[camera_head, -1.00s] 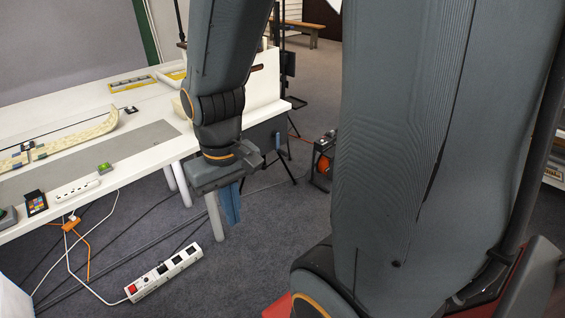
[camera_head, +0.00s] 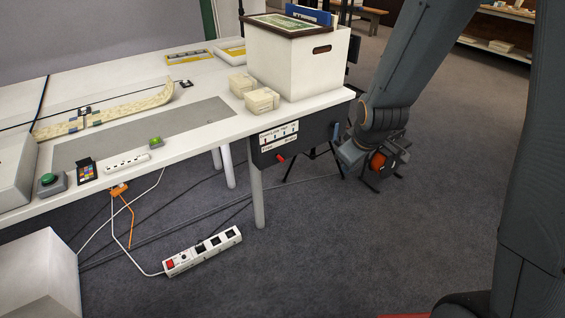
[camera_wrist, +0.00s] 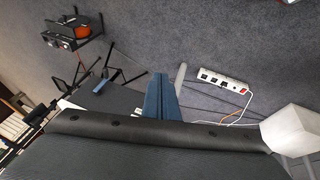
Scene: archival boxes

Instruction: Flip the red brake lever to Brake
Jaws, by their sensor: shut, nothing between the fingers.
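A dark control box (camera_head: 290,142) hangs under the right end of the white table, with a pale label strip on its front. The small red lever (camera_head: 281,158) sticks out low on that front; its label is too small to read. I cannot make out the lever there.
A white archival box (camera_head: 295,65) and small cream boxes (camera_head: 262,100) stand on the white table (camera_head: 215,128). Table legs reach the floor. A power strip (camera_head: 203,250) lies on the carpet with cables. An orange-and-black reel (camera_head: 378,161) stands behind my wrist. Open carpet lies in front.

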